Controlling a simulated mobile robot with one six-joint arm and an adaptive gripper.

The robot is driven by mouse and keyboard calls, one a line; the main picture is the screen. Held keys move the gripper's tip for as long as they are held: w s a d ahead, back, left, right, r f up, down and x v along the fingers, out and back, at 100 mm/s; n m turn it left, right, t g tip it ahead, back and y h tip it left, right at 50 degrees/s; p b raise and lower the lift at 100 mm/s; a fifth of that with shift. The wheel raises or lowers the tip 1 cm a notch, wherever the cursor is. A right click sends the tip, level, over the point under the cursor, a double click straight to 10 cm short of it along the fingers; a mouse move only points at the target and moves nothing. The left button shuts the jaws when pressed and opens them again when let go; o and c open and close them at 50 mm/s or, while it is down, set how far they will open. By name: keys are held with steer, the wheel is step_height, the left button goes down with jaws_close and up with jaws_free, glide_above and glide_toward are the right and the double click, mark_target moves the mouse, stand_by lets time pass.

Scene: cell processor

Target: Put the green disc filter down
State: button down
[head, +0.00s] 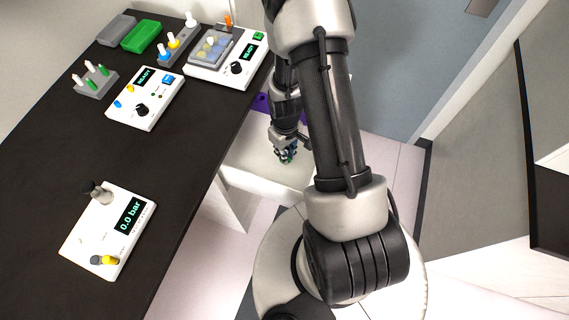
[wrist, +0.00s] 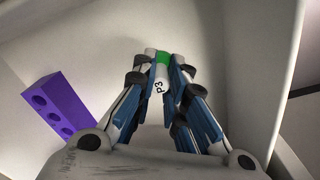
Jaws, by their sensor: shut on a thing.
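My gripper (head: 287,152) hangs at the right of the dark bench, low over a white surface. In the wrist view my gripper (wrist: 163,65) is shut on a small green thing, which I take for the green disc filter (wrist: 163,57). Only a bit of green shows between the fingertips, so its shape is mostly hidden. A white part marked "P3" (wrist: 158,88) shows between the fingers; I cannot tell if it belongs to the filter. In the head view a speck of green, likely the filter (head: 289,162), shows at the fingertips. I cannot tell whether it touches anything.
A purple block with holes (wrist: 58,105) stands left of my gripper. White walls enclose the pale surface (wrist: 110,50), which looks clear around the fingertips. The dark bench (head: 160,185) holds white devices, a green tray (head: 143,34) and a grey peg rack (head: 95,82).

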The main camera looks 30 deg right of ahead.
step_height(320, 180, down, 7)
steer(key=shift+f+b, duration=0.2)
steer(key=shift+b, duration=0.8)
steer(key=shift+f, duration=0.1)
steer(key=c, duration=2.1)
jaws_free()
steer(key=shift+f, duration=0.15)
steer(key=o, duration=0.5)
steer(key=shift+c, duration=0.2)
